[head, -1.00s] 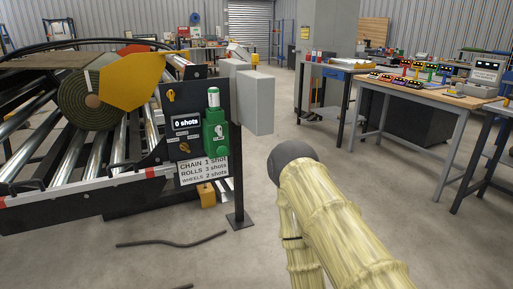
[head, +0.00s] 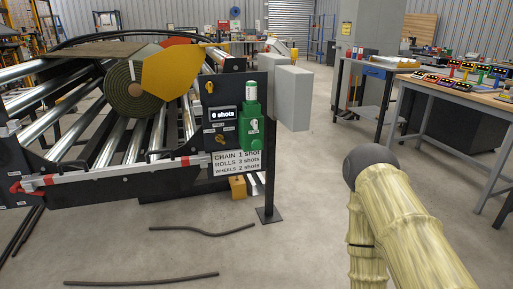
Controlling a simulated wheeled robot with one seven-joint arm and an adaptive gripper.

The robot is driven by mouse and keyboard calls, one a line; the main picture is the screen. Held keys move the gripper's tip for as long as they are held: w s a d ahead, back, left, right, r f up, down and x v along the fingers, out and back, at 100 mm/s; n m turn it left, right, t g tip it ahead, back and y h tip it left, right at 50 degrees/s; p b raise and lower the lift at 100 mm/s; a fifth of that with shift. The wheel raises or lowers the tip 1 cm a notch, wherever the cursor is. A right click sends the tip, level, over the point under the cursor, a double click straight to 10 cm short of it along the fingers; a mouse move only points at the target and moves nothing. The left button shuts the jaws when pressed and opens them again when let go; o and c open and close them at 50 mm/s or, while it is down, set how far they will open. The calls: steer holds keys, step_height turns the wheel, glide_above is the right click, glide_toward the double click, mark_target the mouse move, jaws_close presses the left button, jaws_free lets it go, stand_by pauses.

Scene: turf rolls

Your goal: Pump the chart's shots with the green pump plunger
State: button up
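The green pump (head: 251,128) is mounted on the right side of a dark panel (head: 214,90) on a post. Its pale plunger (head: 251,91) stands upright on top. The counter display (head: 223,114) reads "0 shots". Below it, the chart (head: 237,162) reads CHAIN 1 shot, ROLLS 3 shots, WHEELS 2 shots. My arm, in a yellowish sleeve, shows at the lower right, apart from the pump. My gripper is not visible in the head view.
The roller machine with a turf roll (head: 130,92) fills the left. Grey boxes (head: 291,97) stand behind the panel. Dark hoses (head: 142,279) lie on the floor in front. Workbenches (head: 470,99) stand at the right. The floor between is open.

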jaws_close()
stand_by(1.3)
